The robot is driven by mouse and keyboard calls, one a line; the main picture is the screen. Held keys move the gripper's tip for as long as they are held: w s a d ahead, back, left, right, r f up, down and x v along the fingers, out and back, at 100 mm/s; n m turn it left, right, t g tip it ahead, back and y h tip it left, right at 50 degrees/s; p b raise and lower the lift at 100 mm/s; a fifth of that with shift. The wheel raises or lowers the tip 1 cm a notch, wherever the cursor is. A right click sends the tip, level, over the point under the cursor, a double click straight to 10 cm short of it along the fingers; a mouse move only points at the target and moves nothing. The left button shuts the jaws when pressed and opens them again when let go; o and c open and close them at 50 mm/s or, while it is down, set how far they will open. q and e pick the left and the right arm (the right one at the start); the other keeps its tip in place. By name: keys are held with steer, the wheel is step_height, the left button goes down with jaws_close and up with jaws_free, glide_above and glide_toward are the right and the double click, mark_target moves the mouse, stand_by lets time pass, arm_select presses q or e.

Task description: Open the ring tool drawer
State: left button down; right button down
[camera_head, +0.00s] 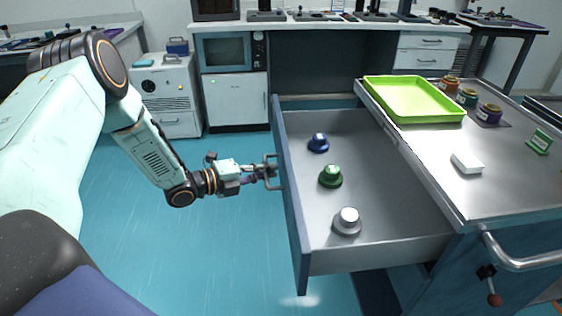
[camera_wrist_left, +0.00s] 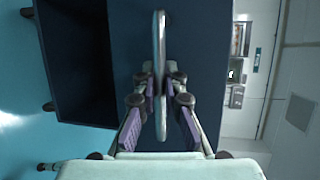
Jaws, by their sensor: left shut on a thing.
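The drawer (camera_head: 372,190) stands pulled out to the left from the metal cart (camera_head: 440,175). Its dark blue front panel (camera_head: 291,190) faces my left arm. Inside are a blue knob-like piece (camera_head: 318,143), a green one (camera_head: 331,176) and a silver one (camera_head: 347,221), spaced in a row. My left gripper (camera_head: 268,172) is shut on the drawer's handle (camera_head: 271,170). In the left wrist view the handle (camera_wrist_left: 160,75) is a metal bar between the two finger pads, in front of the dark panel. My right gripper is not in view.
A green tray (camera_head: 413,98), a white block (camera_head: 467,162) and several coloured containers sit on the cart top. A curved rail (camera_head: 520,262) and a red-tipped lever (camera_head: 494,299) stick out at the cart's front. The blue floor left of the drawer is clear.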

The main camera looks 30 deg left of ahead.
arm_select(q)
steer(key=shift+s+a+p, duration=0.35)
steer(key=shift+s+a, duration=0.25)
steer(key=shift+a, duration=0.25)
steer(key=c, duration=1.4)
jaws_free()
steer(key=v, duration=0.7)
steer(key=shift+s, duration=0.15)
steer(key=shift+a, duration=0.1)
